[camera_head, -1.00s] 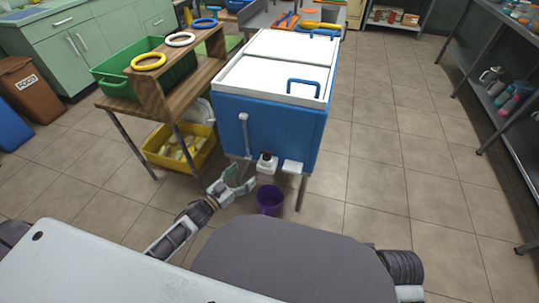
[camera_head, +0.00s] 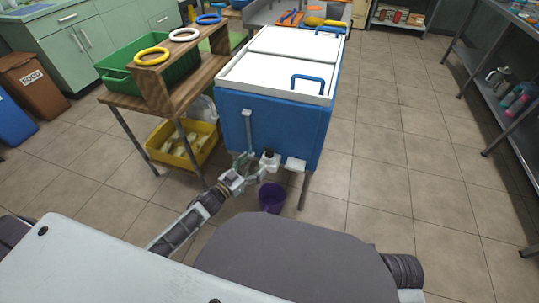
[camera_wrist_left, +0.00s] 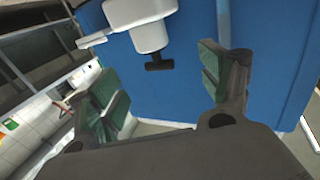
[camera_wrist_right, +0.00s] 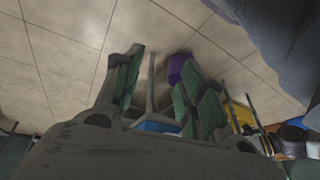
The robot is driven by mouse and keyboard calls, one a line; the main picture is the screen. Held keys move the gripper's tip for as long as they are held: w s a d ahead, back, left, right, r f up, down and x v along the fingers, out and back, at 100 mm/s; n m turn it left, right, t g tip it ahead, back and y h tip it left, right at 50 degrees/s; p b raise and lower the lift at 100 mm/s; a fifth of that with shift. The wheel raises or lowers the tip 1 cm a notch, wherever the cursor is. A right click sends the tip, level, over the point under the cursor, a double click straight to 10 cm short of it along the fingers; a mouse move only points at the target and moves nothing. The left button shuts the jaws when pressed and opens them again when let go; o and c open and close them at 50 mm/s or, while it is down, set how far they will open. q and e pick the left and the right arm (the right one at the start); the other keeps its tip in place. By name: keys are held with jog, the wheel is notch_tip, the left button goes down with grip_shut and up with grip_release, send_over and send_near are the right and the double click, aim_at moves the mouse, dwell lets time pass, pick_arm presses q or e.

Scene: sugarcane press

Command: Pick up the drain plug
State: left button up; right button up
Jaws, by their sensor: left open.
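A white drain fitting (camera_head: 269,161) sticks out low on the front of the blue cooler (camera_head: 268,125). In the left wrist view, the drain plug (camera_wrist_left: 158,62) is a small black T-shaped piece under the white fitting. My left gripper (camera_head: 253,166) is at the fitting in the head view. In the left wrist view, my left gripper (camera_wrist_left: 160,88) is open, its green-padded fingers on either side of the plug, with nothing visibly gripped. My right gripper (camera_wrist_right: 162,88) is open and empty in its wrist view, over the floor; it is hidden in the head view.
A purple bucket (camera_head: 271,198) stands on the floor below the fitting. A white bracket (camera_head: 294,165) is right of the fitting and a pale pipe (camera_head: 248,130) left. A wooden table with a green crate (camera_head: 128,77) and a yellow bin (camera_head: 165,148) stand left. Floor at right is clear.

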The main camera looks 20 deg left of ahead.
aim_at(268, 154)
pick_arm(q)
jog(key=shift+b+x, duration=0.5)
jog(key=shift+x, duration=1.45)
pick_arm(e)
jog(key=f, duration=0.3)
jog(key=shift+w+a, duration=0.15)
jog(key=shift+a, duration=0.25)
pick_arm(q)
jog(key=shift+w+d, duration=0.1)
jog(key=shift+w, duration=0.05)
jog(key=shift+w+d+b, duration=0.3)
jog(key=shift+w, duration=0.05)
jog(key=shift+w+d+f+b, duration=0.15)
jog(key=shift+w+d+b, duration=0.25)
jog(key=shift+w, duration=0.2)
jog(key=shift+w+d, duration=0.2)
jog(key=shift+w, duration=0.1)
jog(key=shift+b+x, duration=0.45)
jog(key=shift+x, duration=0.55)
pick_arm(e)
jog(key=shift+t+y, duration=0.6)
jog(key=shift+w+a+f, duration=0.1)
jog(key=shift+a+f, duration=0.1)
jog(key=shift+f, duration=0.6)
jog(key=shift+w+a+f, duration=0.1)
jog(key=shift+a+f, duration=0.15)
jog(key=shift+f, duration=0.55)
jog(key=shift+w+a+f, duration=0.1)
jog(key=shift+a+f, duration=0.1)
jog(key=shift+f, duration=0.6)
